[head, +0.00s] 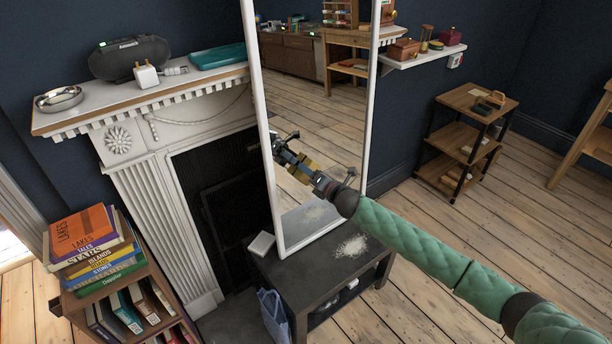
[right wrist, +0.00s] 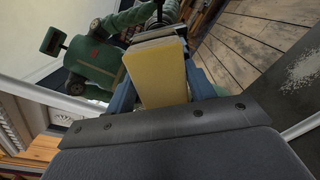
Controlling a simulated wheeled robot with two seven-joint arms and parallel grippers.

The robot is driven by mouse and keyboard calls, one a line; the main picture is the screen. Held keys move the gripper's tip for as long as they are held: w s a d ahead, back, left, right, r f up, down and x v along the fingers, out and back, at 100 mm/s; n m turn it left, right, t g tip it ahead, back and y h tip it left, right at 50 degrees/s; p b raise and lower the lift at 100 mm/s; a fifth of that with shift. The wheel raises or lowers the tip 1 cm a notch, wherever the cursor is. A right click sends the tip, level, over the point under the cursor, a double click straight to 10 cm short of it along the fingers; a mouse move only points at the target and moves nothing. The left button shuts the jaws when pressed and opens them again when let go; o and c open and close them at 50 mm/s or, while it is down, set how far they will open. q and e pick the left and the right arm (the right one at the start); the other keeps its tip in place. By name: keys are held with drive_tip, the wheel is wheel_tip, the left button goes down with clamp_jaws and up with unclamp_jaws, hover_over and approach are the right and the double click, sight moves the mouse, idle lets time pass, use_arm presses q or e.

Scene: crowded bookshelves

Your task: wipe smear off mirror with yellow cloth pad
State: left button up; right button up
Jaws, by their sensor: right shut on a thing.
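The tall mirror (head: 330,110) has a white frame and stands on a dark low table. My right gripper (head: 302,168) is shut on the yellow cloth pad (right wrist: 158,75), in front of the mirror's lower left part. The pad sits between blue fingers in the right wrist view. It is at or very near the glass; contact is unclear. A pale speckled patch (head: 310,216) shows low in the mirror, below my gripper; I cannot tell whether it is smear or reflection. My left gripper is not in view.
The dark table (head: 318,278) bears a white speckled patch (head: 352,246) and a small white box (head: 262,243). The mantel (head: 200,86) holds a speaker (head: 130,58) and a bowl (head: 60,98). Books (head: 92,250) are stacked at left.

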sight(300, 178)
drive_tip(key=shift+w, duration=0.15)
drive_tip(key=shift+a, duration=0.1)
drive_tip(key=shift+s+a+r+p, duration=0.1)
drive_tip(key=shift+s+a+p, duration=0.15)
drive_tip(key=shift+s+a, duration=0.45)
drive_tip(key=shift+s+a+p, duration=0.25)
drive_tip(key=shift+s+a, duration=0.15)
drive_tip(key=shift+a, duration=0.6)
drive_tip(key=shift+c, duration=0.4)
drive_tip(key=shift+s, duration=0.1)
drive_tip(key=shift+s+d+p, duration=0.35)
drive_tip(key=shift+s, duration=0.2)
drive_tip(key=shift+v, duration=0.8)
drive_tip(key=shift+p+v, duration=0.55)
drive_tip(key=shift+v, duration=0.9)
